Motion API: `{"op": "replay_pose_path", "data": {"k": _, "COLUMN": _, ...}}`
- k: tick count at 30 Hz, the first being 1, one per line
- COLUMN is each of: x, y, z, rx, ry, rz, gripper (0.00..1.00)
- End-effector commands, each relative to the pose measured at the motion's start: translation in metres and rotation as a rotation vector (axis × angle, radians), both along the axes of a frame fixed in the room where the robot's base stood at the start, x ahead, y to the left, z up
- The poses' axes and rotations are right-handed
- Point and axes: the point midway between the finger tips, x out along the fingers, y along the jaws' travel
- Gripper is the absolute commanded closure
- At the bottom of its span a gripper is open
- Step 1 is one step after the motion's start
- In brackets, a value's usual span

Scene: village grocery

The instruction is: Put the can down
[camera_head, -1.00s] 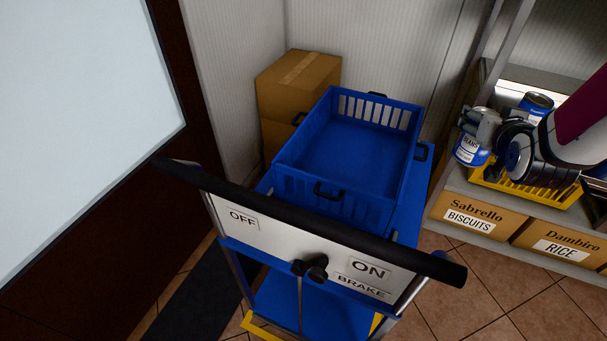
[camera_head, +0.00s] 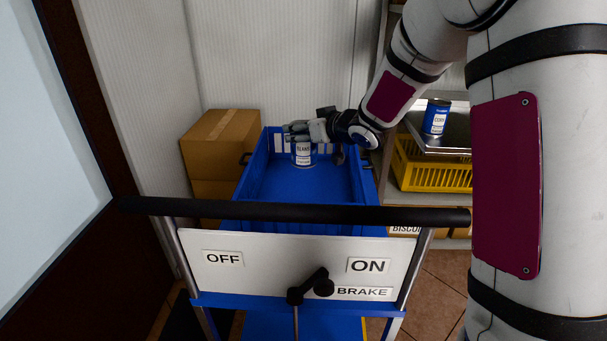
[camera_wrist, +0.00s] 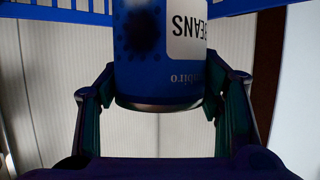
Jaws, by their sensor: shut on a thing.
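A blue can with a white beans label (camera_head: 303,158) is held by my gripper (camera_head: 302,138) at the back of the blue crate (camera_head: 250,172) on the trolley. The can looks upright in the head view; I cannot tell whether its base touches the crate floor. In the wrist view the same can (camera_wrist: 150,60) sits between my two fingers (camera_wrist: 160,108), with its label upside down in the picture. The crate's slatted wall shows there too (camera_wrist: 55,14).
The trolley's black handle (camera_head: 290,211) crosses in front of the crate. The crate floor nearer the handle is empty. A cardboard box (camera_head: 220,140) stands left. At right, a corn can (camera_head: 436,117) stands on a metal surface above a yellow basket (camera_head: 430,176).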

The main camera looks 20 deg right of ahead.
Motion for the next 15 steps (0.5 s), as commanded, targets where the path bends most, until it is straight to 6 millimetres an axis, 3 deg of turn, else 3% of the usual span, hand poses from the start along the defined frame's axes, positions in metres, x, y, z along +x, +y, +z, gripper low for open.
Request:
{"op": "replay_pose_path", "data": {"k": 3, "x": 0.001, "y": 0.001, "z": -0.022, "rx": 0.002, "ry": 0.0, "rz": 0.001, "gripper": 0.86}}
{"op": "replay_pose_path", "data": {"k": 10, "x": 0.0, "y": 0.001, "z": -0.04, "rx": 0.001, "ry": -0.002, "rz": 0.001, "gripper": 0.86}}
{"op": "replay_pose_path", "data": {"k": 15, "x": 0.0, "y": 0.001, "z": -0.068, "rx": 0.001, "ry": 0.0, "rz": 0.001, "gripper": 0.86}}
